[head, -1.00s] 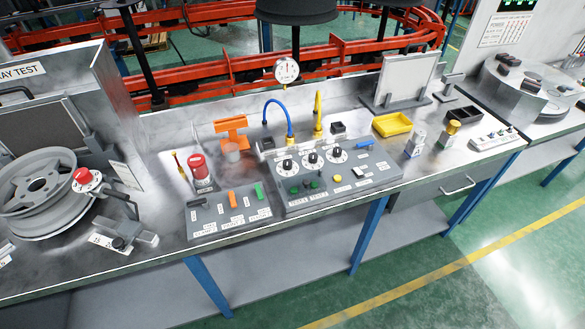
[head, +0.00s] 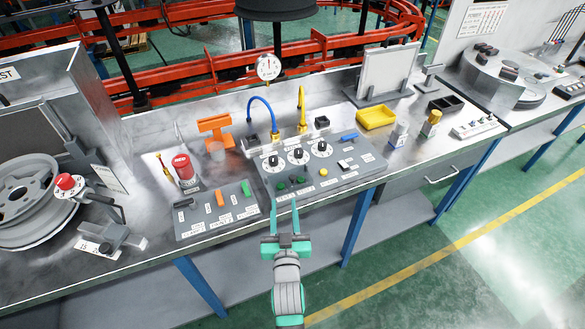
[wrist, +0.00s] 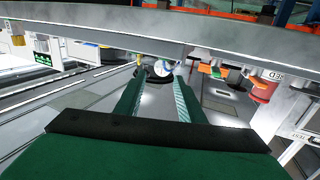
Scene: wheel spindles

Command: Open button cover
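Two panels lie on the metal bench in the head view. The larger grey panel (head: 318,172) has dials, green buttons, a yellow button (head: 323,172) and a blue piece (head: 349,137). The smaller panel (head: 217,212) has a dark, an orange and a green switch, with a red cylinder (head: 183,168) behind it. A translucent cup-like piece (head: 216,151) stands near an orange stand. I cannot tell which part is the button cover. My gripper (head: 284,206) is open and empty, in front of the larger panel's near edge. Its fingers also show in the wrist view (wrist: 157,92).
A grey wheel (head: 30,200) and a red-knobbed fixture (head: 66,183) stand at the left. A yellow tray (head: 377,117) and small bottles are at the right. Blue and yellow hoses rise behind the panel. Blue bench legs (head: 201,286) stand below; green floor is clear in front.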

